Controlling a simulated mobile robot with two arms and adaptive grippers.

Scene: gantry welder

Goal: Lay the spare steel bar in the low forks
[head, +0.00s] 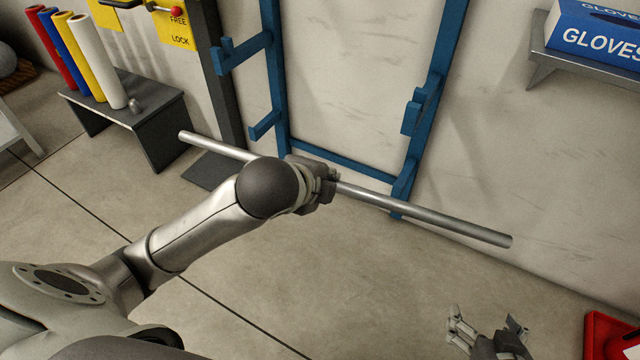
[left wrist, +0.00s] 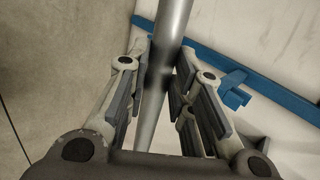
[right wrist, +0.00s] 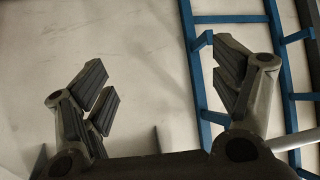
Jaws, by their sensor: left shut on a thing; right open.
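The steel bar (head: 430,218) is a long grey rod, slanting down to the right across the head view. My left gripper (head: 325,186) is shut on it near its middle; the left wrist view also shows the bar (left wrist: 172,30) between the fingers (left wrist: 160,65). The blue rack (head: 275,70) stands against the wall beyond. Its low forks are at the left post (head: 265,126) and the right post (head: 403,182). The bar appears below the left low fork and crosses the right fork's lower part; its exact depth gap is unclear. My right gripper (head: 490,335) is open and empty, low at right.
A dark bench (head: 150,110) with coloured rolls stands left of the rack, beside a dark upright post (head: 222,80). A shelf with a blue glove box (head: 600,35) is at upper right. A red object (head: 605,335) sits at lower right. Floor before the rack is clear.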

